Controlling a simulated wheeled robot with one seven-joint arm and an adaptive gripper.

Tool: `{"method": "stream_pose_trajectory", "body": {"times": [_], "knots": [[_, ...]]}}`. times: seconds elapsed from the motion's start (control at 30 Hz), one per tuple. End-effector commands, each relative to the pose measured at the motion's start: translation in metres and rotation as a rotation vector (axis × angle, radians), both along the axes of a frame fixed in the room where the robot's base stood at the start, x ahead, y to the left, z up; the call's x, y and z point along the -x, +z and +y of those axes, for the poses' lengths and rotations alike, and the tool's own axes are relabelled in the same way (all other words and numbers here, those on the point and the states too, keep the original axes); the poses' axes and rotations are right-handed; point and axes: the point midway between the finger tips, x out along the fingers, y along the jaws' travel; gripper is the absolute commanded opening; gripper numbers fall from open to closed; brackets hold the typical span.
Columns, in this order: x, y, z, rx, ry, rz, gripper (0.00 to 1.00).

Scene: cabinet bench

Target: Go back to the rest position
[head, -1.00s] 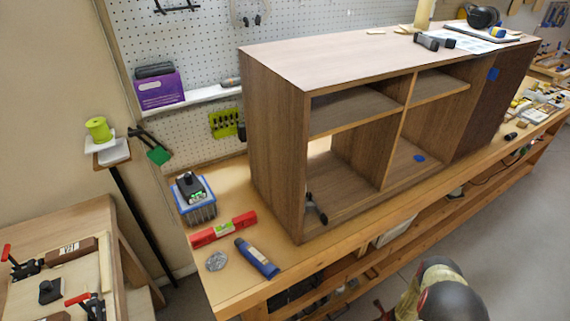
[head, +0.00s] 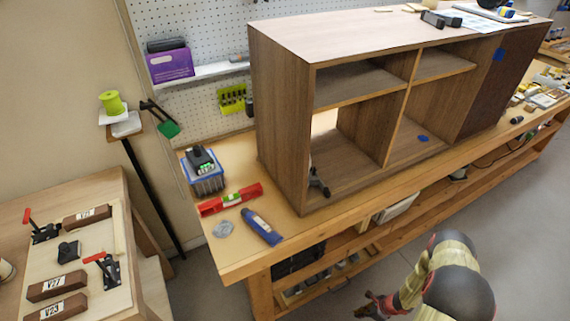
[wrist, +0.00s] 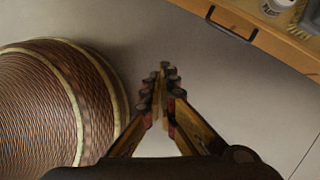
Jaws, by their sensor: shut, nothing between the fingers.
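My gripper (wrist: 162,85) is in the middle of the wrist view, its fingertips together with nothing between them, above the bare grey floor. In the head view my gripper (head: 372,306) is low at the bottom, in front of the workbench and clear of it. My arm partly shows beside it at the bottom right.
The wooden cabinet (head: 283,128) stands on the workbench (head: 238,262). A side table (head: 122,290) with clamps is at left. A ribbed round object (wrist: 40,105) fills the wrist view's left. Grey floor (head: 515,235) is open at right.

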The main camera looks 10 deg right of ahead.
Motion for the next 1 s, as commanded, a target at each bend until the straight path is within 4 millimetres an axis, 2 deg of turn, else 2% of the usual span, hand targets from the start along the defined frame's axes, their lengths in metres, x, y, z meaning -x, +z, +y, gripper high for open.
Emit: {"method": "stream_pose_trajectory", "body": {"times": [0.03, 0.17, 0.27, 0.5, 0.73, 1.0], "knots": [[-0.006, 0.018, 0.002, -0.008, 0.056, -0.021, 0.00], [-0.018, 0.063, 0.009, -0.027, 0.212, -0.070, 0.00], [-0.029, 0.109, 0.016, -0.036, 0.354, -0.114, 0.00], [-0.046, 0.240, 0.036, -0.028, 0.740, -0.214, 0.00], [-0.041, 0.357, 0.059, 0.020, 1.078, -0.272, 0.00], [-0.013, 0.475, 0.087, 0.121, 1.430, -0.301, 0.00]]}}
